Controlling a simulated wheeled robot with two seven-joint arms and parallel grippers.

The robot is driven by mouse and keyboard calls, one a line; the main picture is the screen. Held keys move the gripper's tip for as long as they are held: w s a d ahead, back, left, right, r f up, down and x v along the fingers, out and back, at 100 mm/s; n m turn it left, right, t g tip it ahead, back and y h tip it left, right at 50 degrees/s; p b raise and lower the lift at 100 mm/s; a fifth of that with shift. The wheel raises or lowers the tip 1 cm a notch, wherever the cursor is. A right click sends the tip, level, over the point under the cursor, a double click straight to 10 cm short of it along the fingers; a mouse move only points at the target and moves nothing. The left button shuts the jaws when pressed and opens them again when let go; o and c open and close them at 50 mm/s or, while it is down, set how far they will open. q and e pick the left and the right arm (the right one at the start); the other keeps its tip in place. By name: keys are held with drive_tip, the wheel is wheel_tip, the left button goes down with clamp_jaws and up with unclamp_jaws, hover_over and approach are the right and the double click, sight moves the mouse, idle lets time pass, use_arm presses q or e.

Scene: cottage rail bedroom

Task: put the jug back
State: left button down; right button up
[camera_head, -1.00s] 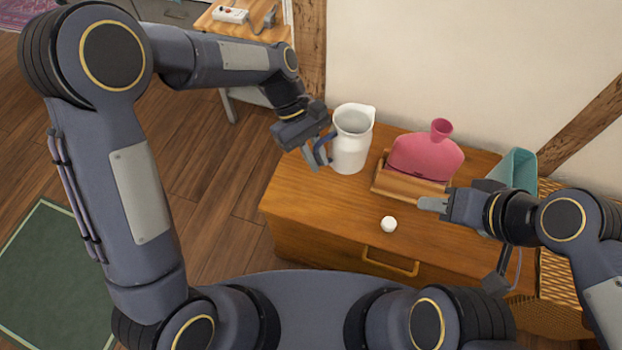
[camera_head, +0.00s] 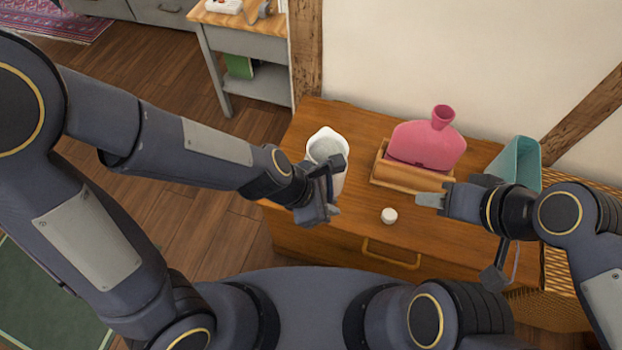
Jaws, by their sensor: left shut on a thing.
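The white jug (camera_head: 327,147) is at the left part of the wooden chest top (camera_head: 365,222), its open mouth facing up. My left gripper (camera_head: 326,192) is shut on the jug at its near side, where the dark handle shows. The gripper hides the jug's lower part, so I cannot tell whether its base touches the wood. My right gripper (camera_head: 430,200) is at the right, over the chest top and near the front of the wooden holder. Its fingers are too small to tell whether they are open or shut.
A pink hot-water bottle (camera_head: 427,143) stands in a wooden holder (camera_head: 410,180). A small white round object (camera_head: 389,215) lies in front of it. A teal container (camera_head: 520,160) is at the right. The chest top behind the jug is clear.

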use_arm(q)
drive_tip(key=w+f, duration=0.1)
drive_tip(key=w, duration=0.1)
drive_tip(key=w+a+f+b, duration=0.1)
drive_tip(key=w, duration=0.1)
drive_tip(key=w+a+f+b, duration=0.1)
drive_tip(key=w, duration=0.1)
drive_tip(key=shift+w+f, duration=0.2)
drive_tip(key=w+f+b, duration=0.1)
drive_tip(key=f, duration=0.1)
drive_tip(key=w+a+f+b, duration=0.1)
drive_tip(key=w+f, duration=0.1)
drive_tip(key=shift+w+f+b, duration=0.3)
drive_tip(key=shift+w+b, duration=0.05)
drive_tip(key=shift+b, duration=0.05)
drive_tip(key=shift+w+a+f, duration=0.1)
drive_tip(key=shift+w+f, duration=0.05)
drive_tip(key=shift+f, duration=0.05)
drive_tip(key=f, duration=0.1)
drive_tip(key=f+b, duration=0.2)
drive_tip(key=shift+w+a+f, duration=0.1)
drive_tip(key=shift+w+f, duration=0.15)
drive_tip(key=shift+f, duration=0.1)
drive_tip(key=shift+r, duration=0.1)
